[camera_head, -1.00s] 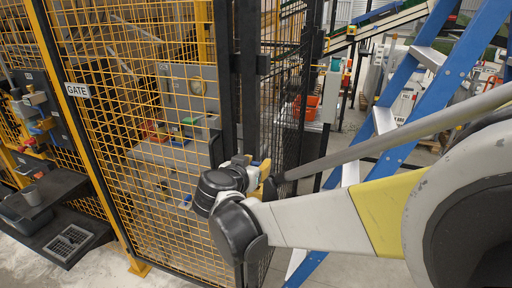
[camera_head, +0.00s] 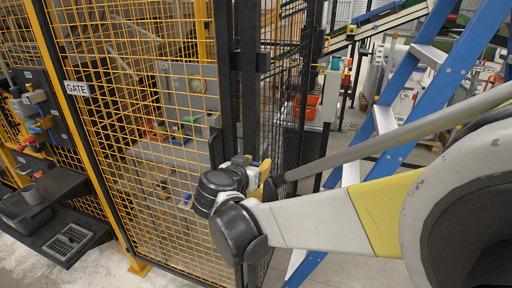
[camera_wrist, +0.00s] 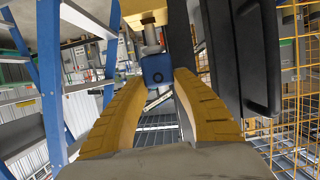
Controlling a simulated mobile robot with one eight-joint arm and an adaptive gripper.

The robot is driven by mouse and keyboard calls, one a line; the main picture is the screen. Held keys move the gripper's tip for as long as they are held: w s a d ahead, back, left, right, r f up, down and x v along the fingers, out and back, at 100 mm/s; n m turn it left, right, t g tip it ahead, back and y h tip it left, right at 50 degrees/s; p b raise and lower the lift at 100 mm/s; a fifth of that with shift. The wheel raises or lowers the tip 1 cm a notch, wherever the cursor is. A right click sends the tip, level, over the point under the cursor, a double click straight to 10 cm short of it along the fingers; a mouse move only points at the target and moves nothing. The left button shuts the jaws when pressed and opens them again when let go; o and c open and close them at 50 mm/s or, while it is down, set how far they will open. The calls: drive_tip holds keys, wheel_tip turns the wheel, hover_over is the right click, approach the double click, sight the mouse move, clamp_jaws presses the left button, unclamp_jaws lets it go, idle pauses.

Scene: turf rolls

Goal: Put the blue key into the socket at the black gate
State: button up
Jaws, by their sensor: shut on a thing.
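My gripper (camera_wrist: 158,80) shows its two yellow fingers in the wrist view, shut on the blue key (camera_wrist: 156,67), a small blue block with a dark round spot. A metal shaft (camera_wrist: 150,36) runs from the key towards a yellow block (camera_wrist: 143,12), probably the socket. I cannot tell whether the shaft is inside it. The black gate (camera_head: 103,205) has a dark frame, yellow mesh and a GATE sign; its dark upright and handle (camera_wrist: 256,60) are right of the fingers in the wrist view. In the head view my wrist hides most of the gripper, and the key is not visible.
Black mesh fencing (camera_head: 290,110) is behind the gripper.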

drive_tip(key=shift+f+b, duration=1.3)
drive_tip(key=shift+f, duration=0.45)
drive_tip(key=o, duration=1.2)
drive_tip(key=v, duration=1.2)
